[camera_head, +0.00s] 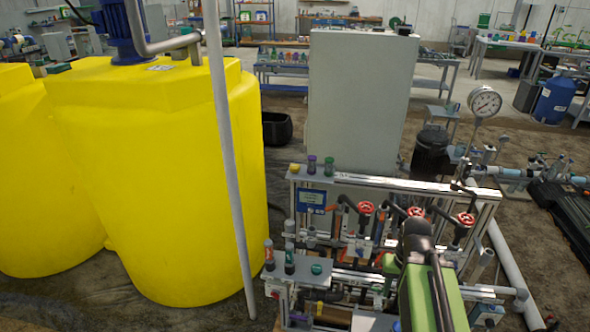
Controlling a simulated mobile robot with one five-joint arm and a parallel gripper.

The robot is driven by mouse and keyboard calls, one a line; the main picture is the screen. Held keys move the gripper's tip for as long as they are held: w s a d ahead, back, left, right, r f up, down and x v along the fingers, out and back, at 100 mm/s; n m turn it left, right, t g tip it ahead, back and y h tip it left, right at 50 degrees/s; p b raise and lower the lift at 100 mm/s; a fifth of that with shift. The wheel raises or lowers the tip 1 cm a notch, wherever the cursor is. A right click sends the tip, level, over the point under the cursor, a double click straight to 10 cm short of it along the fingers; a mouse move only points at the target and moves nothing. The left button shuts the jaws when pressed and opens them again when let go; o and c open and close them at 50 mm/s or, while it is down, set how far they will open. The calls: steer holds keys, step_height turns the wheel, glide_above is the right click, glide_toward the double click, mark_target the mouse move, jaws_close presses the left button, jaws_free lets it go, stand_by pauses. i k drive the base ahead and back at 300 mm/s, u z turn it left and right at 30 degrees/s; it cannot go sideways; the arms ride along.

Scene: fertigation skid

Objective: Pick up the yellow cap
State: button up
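My green and black arm reaches in from the bottom over the right part of the skid. Its dark end (416,236) is near the red valve handwheels. The fingers cannot be told apart, and the arm hides part of the skid.
Two large yellow tanks (160,180) fill the left, with a grey pipe (228,150) in front. A grey cabinet (358,95) stands behind the skid. Red handwheels (366,208) and a pressure gauge (484,101) stick up.

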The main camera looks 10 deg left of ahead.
mark_target(294, 168)
steer(key=k, duration=1.35)
steer(key=u, duration=0.45)
steer(key=i, duration=0.8)
steer(key=u, duration=1)
steer(key=i, duration=1.7)
steer(key=z, duration=0.25)
